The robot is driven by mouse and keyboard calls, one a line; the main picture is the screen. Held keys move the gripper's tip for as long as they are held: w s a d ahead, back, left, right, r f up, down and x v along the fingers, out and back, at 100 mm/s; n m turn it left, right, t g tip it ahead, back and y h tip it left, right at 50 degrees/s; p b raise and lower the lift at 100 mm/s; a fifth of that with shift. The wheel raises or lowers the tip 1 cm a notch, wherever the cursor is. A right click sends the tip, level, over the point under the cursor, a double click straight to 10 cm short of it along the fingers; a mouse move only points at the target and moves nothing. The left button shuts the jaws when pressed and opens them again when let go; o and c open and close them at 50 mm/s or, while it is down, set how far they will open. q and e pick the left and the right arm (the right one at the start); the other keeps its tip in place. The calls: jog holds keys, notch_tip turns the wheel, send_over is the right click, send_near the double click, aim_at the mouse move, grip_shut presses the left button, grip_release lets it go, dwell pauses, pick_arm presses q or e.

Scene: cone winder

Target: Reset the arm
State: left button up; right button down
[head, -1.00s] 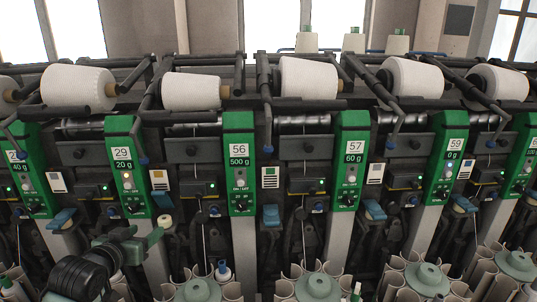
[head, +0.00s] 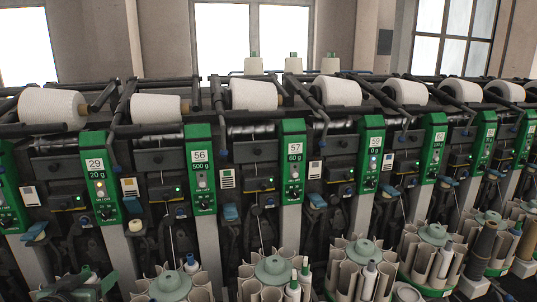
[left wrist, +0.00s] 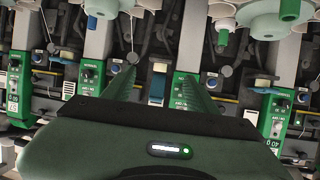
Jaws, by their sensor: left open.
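My left gripper (head: 80,287) shows only in part at the bottom left edge of the head view, low in front of the winder. In the left wrist view its two green fingers (left wrist: 156,76) stand apart with nothing between them. Beyond them are the green unit panels and dark gaps of the cone winder, seen upside down. I cannot tell the exact distance from the fingers to the machine; no contact shows. My right gripper is not in view.
The winder (head: 180,160) runs across the head view with green numbered panels (head: 201,170). White yarn cones (head: 155,108) lie along its top. Round magazines with tubes (head: 275,268) stick out along the lower front. Three cones (head: 293,64) stand behind.

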pick_arm(q)
jog(key=s+d+f+m+g+h, duration=0.1)
jog(key=s+d+f+g, duration=0.2)
jog(key=s+d+f, duration=0.4)
jog(key=s+d+f+m+g, duration=0.1)
jog(key=s+d+f+g, duration=0.1)
jog(key=s+d+f, duration=0.45)
jog(key=s+d+f+m+g, duration=0.1)
jog(key=s+d+f+g, duration=0.25)
jog(key=s, duration=0.45)
jog(key=s+d+f+g, duration=0.2)
jog(key=s+d+f, duration=0.15)
jog(key=s, duration=0.55)
notch_tip(320, 180, down, 26)
jog(key=s+f, duration=0.1)
jog(key=s+a+f+g, duration=0.2)
jog(key=s+a+f, duration=0.1)
jog(key=s+f, duration=1.2)
jog(key=shift+s+a, duration=0.2)
jog(key=shift+s, duration=0.75)
